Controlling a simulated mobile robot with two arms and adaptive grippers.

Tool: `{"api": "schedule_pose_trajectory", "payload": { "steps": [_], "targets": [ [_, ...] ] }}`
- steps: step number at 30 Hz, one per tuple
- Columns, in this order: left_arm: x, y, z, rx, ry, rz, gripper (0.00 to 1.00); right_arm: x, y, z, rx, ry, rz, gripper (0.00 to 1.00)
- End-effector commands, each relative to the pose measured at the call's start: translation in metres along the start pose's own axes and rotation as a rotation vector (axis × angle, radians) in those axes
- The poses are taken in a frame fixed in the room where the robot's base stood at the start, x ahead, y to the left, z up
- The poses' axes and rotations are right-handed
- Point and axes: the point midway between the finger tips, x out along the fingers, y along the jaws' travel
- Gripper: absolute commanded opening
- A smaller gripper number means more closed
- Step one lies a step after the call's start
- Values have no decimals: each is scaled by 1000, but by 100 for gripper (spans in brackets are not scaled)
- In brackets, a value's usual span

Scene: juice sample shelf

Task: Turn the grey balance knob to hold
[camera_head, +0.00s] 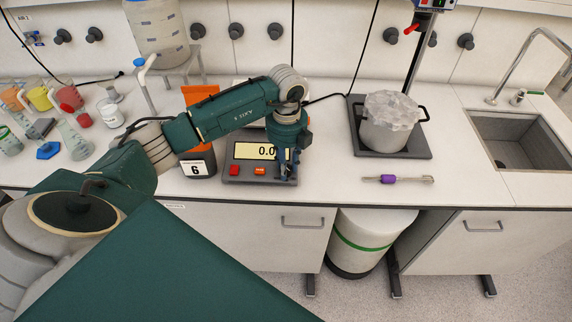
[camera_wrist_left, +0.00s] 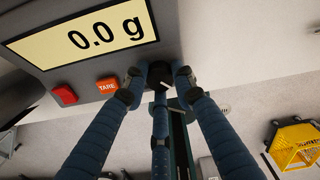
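The balance (camera_head: 245,180) stands on the bench near the front edge, with a lit display (camera_head: 250,151) that reads 0.0 g in the left wrist view. My left gripper (camera_head: 287,174) points down at the balance's right front corner. In the left wrist view its blue fingers (camera_wrist_left: 160,78) sit around the dark grey knob (camera_wrist_left: 160,71), which has a white pointer mark. I cannot tell whether the fingertips press on the knob. In the head view the knob is hidden behind the gripper. My right gripper is not in view.
A red button (camera_head: 234,170) and an orange TARE button (camera_head: 260,171) sit left of the knob. A covered pot (camera_head: 388,135) on a dark plate stands to the right, with a purple-handled tool (camera_head: 388,180) in front. Glassware stands at the left; a sink (camera_head: 515,150) is at the right.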

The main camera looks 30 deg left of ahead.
Motion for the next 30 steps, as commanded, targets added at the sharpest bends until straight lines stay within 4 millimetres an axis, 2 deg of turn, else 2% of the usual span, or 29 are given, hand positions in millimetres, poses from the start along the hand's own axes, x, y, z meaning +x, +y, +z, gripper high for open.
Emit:
{"api": "schedule_pose_trajectory", "payload": {
  "steps": [1, 2, 14, 20, 30],
  "targets": [
    [0, 0, 0, 0, 0, 0, 5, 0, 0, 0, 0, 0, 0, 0],
    [0, 0, 0, 0, 0, 0, 0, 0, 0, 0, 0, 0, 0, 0],
    [1, 0, 0, 64, 0, 0, 0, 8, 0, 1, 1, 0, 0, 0],
    [3, 0, 0, 193, -2, 0, 0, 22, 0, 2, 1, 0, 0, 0],
    [3, 0, 1, 508, -7, -1, 0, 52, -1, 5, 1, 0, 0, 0]
  ]
}}
